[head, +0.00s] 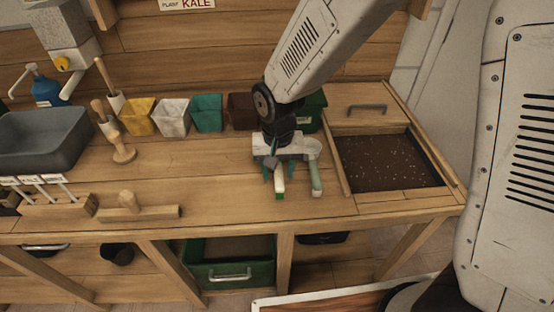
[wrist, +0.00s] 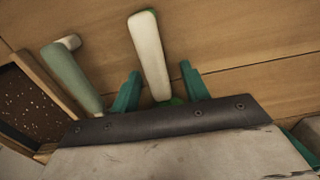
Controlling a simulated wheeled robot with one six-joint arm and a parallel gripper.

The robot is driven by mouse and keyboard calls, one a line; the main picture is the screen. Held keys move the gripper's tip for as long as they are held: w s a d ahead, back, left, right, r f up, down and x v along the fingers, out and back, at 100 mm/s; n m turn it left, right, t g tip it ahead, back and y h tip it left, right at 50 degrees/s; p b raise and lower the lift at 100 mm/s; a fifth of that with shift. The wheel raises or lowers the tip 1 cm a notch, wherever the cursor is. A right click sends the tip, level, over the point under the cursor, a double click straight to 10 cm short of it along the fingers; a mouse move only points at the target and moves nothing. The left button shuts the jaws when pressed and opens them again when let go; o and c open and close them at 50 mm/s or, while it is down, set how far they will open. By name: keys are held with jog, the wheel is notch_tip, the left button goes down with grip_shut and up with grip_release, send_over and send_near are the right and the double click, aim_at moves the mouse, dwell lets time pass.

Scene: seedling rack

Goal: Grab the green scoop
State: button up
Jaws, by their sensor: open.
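A tool with a cream-white handle and green showing at its ends, apparently the green scoop (wrist: 148,42), lies on the wooden bench. Its handle end shows in the head view (head: 279,188); its head is hidden under my gripper. My gripper (head: 273,178) is low over the bench with its teal fingers open. In the wrist view, the fingers (wrist: 160,68) stand on either side of the handle, with visible gaps on both sides. A second tool with a pale grey-green handle (wrist: 68,75) lies just left of the fingers in the wrist view, and right of my gripper in the head view (head: 316,176).
The sunken soil bed (head: 434,168) with its wooden rim is to the right. A row of pots, including a yellow pot (head: 138,117) and a teal pot (head: 207,112), stands behind. A grey basin (head: 75,137) is far left.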

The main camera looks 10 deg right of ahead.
aim_at(278, 167)
grip_shut()
notch_tip(278, 167, up, 10)
jog(key=shift+r, duration=0.1)
dwell(0.4)
jog(key=c, duration=0.9)
grip_release()
grip_shut()
